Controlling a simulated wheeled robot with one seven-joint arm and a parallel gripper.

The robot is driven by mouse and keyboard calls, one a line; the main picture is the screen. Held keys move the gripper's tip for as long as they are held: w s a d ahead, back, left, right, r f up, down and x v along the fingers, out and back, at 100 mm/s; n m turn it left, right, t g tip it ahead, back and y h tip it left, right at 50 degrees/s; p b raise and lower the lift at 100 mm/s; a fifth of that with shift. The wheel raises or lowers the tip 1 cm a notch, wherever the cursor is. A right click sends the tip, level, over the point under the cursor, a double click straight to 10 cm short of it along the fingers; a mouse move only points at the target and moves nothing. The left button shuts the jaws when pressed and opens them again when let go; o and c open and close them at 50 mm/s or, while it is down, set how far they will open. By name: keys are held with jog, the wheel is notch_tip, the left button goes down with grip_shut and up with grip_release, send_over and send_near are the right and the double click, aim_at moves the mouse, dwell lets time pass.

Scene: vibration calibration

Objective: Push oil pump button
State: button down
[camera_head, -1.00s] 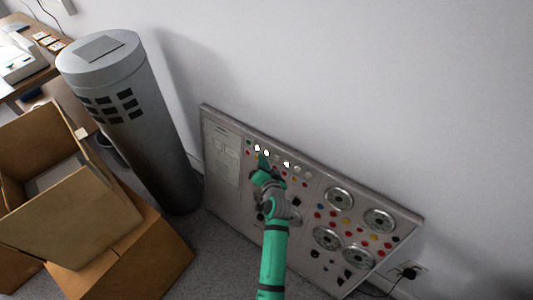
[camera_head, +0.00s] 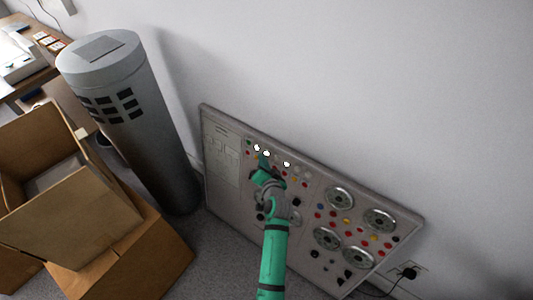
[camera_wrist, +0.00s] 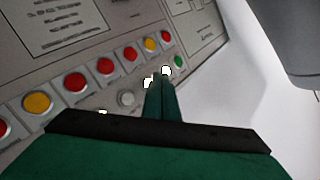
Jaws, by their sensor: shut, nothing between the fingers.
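The grey control panel (camera_head: 312,181) leans against the wall, with rows of coloured buttons. In the wrist view its face (camera_wrist: 95,20) carries a slanted row of buttons, including a red button (camera_wrist: 130,54), a yellow button (camera_wrist: 150,45) and a green button (camera_wrist: 178,61). Two lamps glow white (camera_wrist: 165,70) right at my fingertips. Labels are unreadable, so I cannot tell which is the oil pump button.
Several round gauges (camera_head: 339,198) sit on the panel's right half. A grey cylinder (camera_head: 150,130) stands left of the panel, with open cardboard boxes (camera_head: 90,215) in front of it. A socket with a plug (camera_head: 409,272) is at lower right.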

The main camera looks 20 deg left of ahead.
jog(key=shift+w+d+f, duration=0.1)
jog(key=shift+w, duration=0.25)
jog(key=shift+w+d, duration=0.15)
jog(key=shift+w, duration=0.2)
dwell(0.9)
jog(key=shift+s, duration=0.1)
jog(key=shift+s+a, duration=0.25)
jog(key=shift+s, duration=0.4)
jog(key=shift+s+a+r, duration=0.2)
jog(key=shift+s+a, duration=0.1)
jog(key=shift+s, duration=0.45)
jog(key=shift+s+a+r, duration=0.2)
jog(key=shift+s+a, duration=0.05)
jog(key=shift+s, duration=0.55)
jog(key=shift+s+a+r, duration=0.2)
jog(key=shift+s+a, duration=0.1)
jog(key=shift+s, duration=0.45)
